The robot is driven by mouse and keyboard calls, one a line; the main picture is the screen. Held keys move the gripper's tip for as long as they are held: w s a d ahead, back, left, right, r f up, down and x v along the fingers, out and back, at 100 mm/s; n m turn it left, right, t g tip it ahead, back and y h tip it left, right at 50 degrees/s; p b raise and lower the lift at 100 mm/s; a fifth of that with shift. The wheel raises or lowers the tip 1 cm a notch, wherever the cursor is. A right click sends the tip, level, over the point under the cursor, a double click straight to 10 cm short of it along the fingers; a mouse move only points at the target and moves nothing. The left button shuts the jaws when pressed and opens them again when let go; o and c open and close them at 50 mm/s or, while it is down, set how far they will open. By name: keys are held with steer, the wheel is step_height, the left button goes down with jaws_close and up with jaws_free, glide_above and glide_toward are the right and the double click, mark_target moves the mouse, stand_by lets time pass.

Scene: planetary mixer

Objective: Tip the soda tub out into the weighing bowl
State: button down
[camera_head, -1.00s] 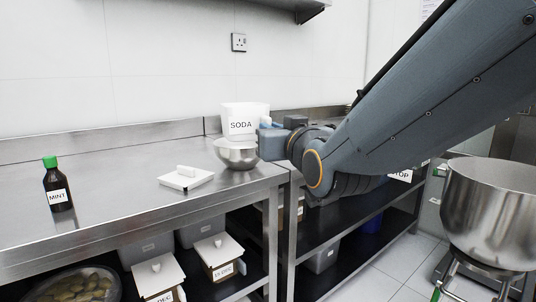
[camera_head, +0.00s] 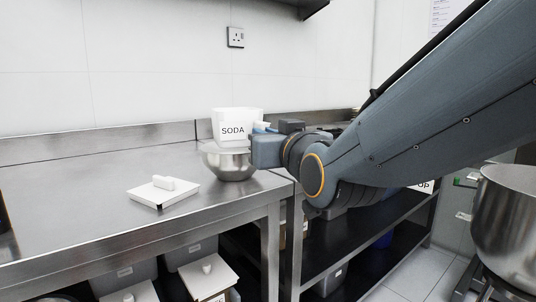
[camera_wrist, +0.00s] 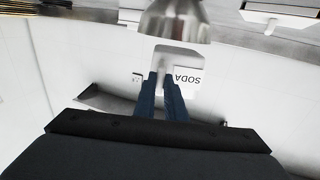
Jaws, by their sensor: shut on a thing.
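The white tub labelled SODA (camera_head: 233,130) is upright, just above and behind the steel weighing bowl (camera_head: 230,165) in the head view. My gripper (camera_head: 262,127) is shut on the tub's right side. In the wrist view, the fingers (camera_wrist: 164,88) meet the tub (camera_wrist: 184,78), whose label appears upside down. The bowl (camera_wrist: 176,22) shows at the top of that view. The bowl stands near the counter's right end. The insides of the tub and the bowl are hidden.
A white square lid with a knob (camera_head: 163,192) lies on the steel counter (camera_head: 85,215), left of the bowl. Lidded bins (camera_head: 207,276) sit on the shelf below. A big steel mixer bowl (camera_head: 507,222) stands at the right. A wall shelf (camera_head: 283,8) hangs above.

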steer(key=shift+w+f+b, duration=0.3)
steer(key=shift+f+b, duration=0.25)
steer(key=shift+f, duration=0.45)
steer(key=shift+w+f+b, duration=0.3)
steer(key=shift+f+b, duration=0.25)
steer(key=shift+f, duration=0.4)
steer(key=shift+p, duration=0.35)
steer(key=r+g+p, duration=0.1)
steer(key=p, duration=0.4)
steer(key=shift+s+r+h, duration=0.1)
steer(key=shift+r+h, duration=0.05)
steer(key=shift+h, duration=0.15)
steer(key=g+p, duration=0.1)
steer(key=p, duration=0.1)
steer(key=r+g+p, duration=0.1)
steer(key=p, duration=0.2)
steer(key=g+h+p, duration=0.1)
steer(key=p, duration=0.2)
steer(key=shift+s+d+r, duration=0.15)
steer(key=shift+s+r, duration=0.05)
steer(key=shift+r, duration=0.05)
steer(key=shift+r+p, duration=0.1)
steer(key=shift+p, duration=0.2)
